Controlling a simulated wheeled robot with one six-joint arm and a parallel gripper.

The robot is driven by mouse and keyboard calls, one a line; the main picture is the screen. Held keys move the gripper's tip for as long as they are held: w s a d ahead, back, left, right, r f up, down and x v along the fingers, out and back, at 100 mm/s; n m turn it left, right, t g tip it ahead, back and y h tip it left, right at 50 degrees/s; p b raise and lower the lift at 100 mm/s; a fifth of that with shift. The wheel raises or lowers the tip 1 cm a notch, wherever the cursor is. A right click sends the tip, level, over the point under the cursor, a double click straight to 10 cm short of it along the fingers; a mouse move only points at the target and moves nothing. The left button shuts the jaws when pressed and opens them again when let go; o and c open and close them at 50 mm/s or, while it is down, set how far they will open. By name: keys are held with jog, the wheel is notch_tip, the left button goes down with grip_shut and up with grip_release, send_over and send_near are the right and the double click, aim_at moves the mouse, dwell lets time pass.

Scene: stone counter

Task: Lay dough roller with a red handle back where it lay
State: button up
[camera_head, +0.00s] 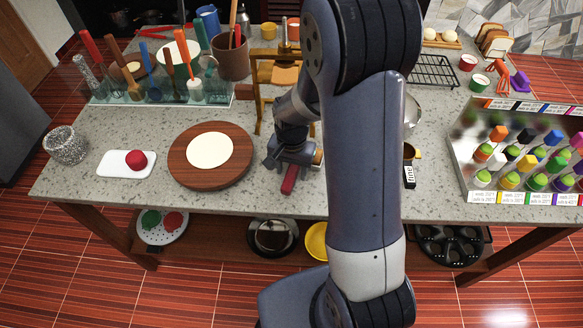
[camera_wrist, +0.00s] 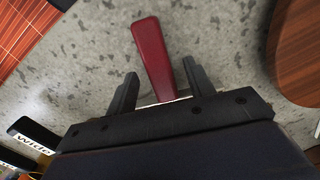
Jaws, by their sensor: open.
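A tool with a dark red handle (camera_head: 290,180), which I take as the dough roller, is at the counter's front edge area, right of the round board. Its handle (camera_wrist: 153,55) points away from my gripper in the wrist view. The rest of it is hidden under the gripper. My gripper (camera_head: 290,153) is open just over it; in the wrist view the two fingers (camera_wrist: 160,72) stand on either side of the handle, apart from it. Whether the handle touches the counter I cannot tell.
A round wooden board (camera_head: 180,170) with flat dough (camera_head: 210,150) lies close on the left. A clear rack (camera_head: 160,95) holds several coloured-handled tools behind it. A wooden stand (camera_head: 262,75) is behind my gripper. A labelled black item (camera_head: 409,174) lies to the right.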

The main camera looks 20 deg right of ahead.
jog(key=shift+r, duration=0.1)
notch_tip(320, 180, up, 11)
dwell(0.4)
jog(key=shift+f, duration=0.2)
notch_tip(320, 180, down, 11)
jog(key=shift+r+p, duration=0.3)
jog(key=shift+r, duration=0.1)
jog(key=shift+f, duration=0.15)
dwell(0.4)
